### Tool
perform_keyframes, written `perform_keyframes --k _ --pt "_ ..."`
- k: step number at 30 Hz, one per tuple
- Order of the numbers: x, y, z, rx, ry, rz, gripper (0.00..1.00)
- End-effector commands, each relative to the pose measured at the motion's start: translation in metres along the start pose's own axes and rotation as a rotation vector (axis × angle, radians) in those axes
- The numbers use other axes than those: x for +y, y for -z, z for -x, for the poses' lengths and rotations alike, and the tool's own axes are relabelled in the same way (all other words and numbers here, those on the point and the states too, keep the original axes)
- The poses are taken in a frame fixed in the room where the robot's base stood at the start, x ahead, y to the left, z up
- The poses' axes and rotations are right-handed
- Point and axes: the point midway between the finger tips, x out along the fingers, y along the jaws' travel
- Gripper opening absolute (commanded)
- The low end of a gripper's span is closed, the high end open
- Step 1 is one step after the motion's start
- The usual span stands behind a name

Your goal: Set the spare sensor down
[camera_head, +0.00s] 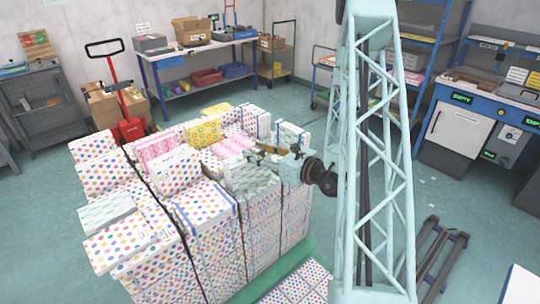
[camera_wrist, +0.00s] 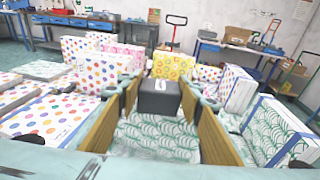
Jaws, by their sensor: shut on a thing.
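I cannot tell whether the sensor touches the carton. In the head view my gripper (camera_head: 264,154) is over the top of the carton stack, above a green-printed carton (camera_head: 252,178); the sensor is hard to make out there.
The strapped stack of dotted cartons (camera_head: 207,215) has an uneven top. Pink (camera_wrist: 122,54) and yellow (camera_wrist: 172,66) cartons stand behind the sensor, and a white carton (camera_wrist: 236,88) stands at right. A workbench (camera_head: 198,47) and red pallet jack (camera_head: 130,128) are behind. Floor at left is clear.

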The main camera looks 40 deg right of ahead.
Motion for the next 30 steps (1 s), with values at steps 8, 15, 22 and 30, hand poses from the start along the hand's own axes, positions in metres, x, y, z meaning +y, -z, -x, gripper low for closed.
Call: perform_keyframes --k 8,15,22,30 --pt "0.035 -0.006 -0.035 -0.001 -0.022 0.003 0.21" --pt "0.067 -0.012 -0.063 -0.001 -0.039 0.006 0.21" --pt "0.101 -0.018 -0.087 -0.001 -0.057 0.009 0.21" --pt "0.143 -0.025 -0.112 -0.001 -0.08 0.012 0.21"
